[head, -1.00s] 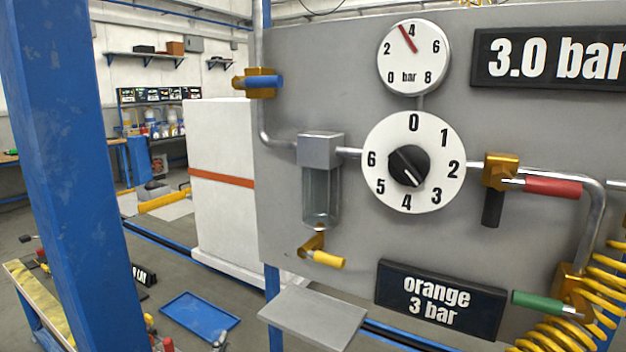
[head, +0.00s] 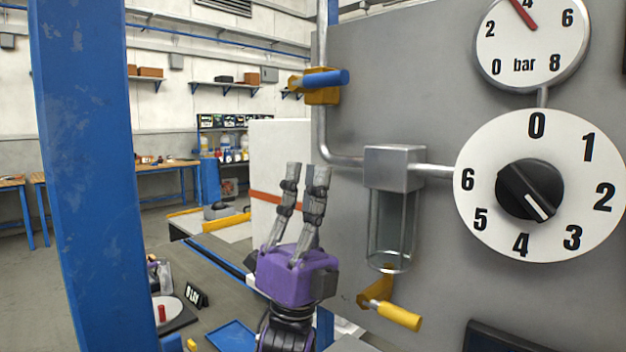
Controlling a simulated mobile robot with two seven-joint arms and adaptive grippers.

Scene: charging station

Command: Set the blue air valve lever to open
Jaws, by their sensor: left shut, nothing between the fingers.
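The blue air valve lever (head: 326,78) is on a brass valve body (head: 318,97) at the upper left of the grey panel. The lever lies roughly level, crosswise to the upright pipe (head: 322,135). My left gripper (head: 306,168), purple with grey fingers, points up from below. Its fingertips are below the lever in the picture and apart from it. It is shut with nothing held. My right gripper is out of view.
Right of the pipe are a filter bowl (head: 391,220), a yellow lever (head: 398,315), a black-knobbed dial (head: 540,225) and a pressure gauge (head: 530,40). A blue post (head: 85,170) stands at left. A white cabinet (head: 278,150) is behind the gripper.

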